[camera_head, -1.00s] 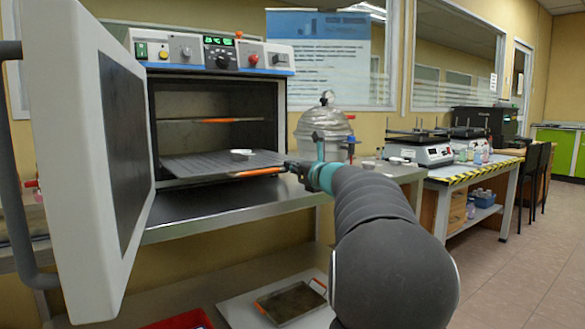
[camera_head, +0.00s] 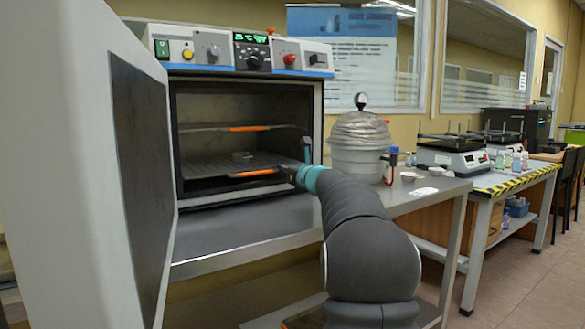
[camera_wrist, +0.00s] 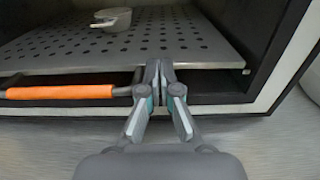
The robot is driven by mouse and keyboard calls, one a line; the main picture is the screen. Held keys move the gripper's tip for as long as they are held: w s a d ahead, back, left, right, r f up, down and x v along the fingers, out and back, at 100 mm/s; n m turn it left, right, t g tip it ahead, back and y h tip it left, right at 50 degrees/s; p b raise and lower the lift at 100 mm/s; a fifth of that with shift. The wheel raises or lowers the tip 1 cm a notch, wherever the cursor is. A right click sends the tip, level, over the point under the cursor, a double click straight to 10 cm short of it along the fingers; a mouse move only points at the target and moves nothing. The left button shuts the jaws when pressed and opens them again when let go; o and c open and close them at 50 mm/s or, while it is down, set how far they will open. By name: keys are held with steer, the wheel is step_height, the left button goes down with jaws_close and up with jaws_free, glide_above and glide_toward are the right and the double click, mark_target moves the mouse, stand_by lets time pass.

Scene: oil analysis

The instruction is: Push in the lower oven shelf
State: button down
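The oven (camera_head: 245,200) stands on a steel table with its door (camera_head: 120,150) open to the left. The lower shelf (camera_head: 215,168), a perforated plate with an orange handle (camera_head: 252,173), lies inside the oven; a small pale dish (camera_head: 242,155) rests on it. In the wrist view the shelf (camera_wrist: 130,45) fills the opening, with the orange handle (camera_wrist: 60,92) along its front and the dish (camera_wrist: 112,18) on top. My gripper (camera_wrist: 159,65) has its fingertips together at the shelf's front edge, right of the orange grip. Whether they touch the edge or pinch anything is unclear.
An upper shelf (camera_head: 240,128) with its own orange handle is inside the oven. A silvery lidded vessel (camera_head: 358,145) stands right of the oven on the table (camera_head: 240,235). White dishes lie beyond it. The open door takes up the left side.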

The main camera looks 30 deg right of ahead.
steer(key=w+p, duration=0.1)
steer(key=w, duration=0.1)
steer(key=w+p, duration=0.1)
steer(key=w, duration=0.2)
steer(key=shift+w+d+r, duration=0.1)
steer(key=shift+w+d, duration=0.1)
steer(key=shift+w, duration=0.05)
steer(key=shift+r, duration=0.1)
steer(key=shift+a+r, duration=0.1)
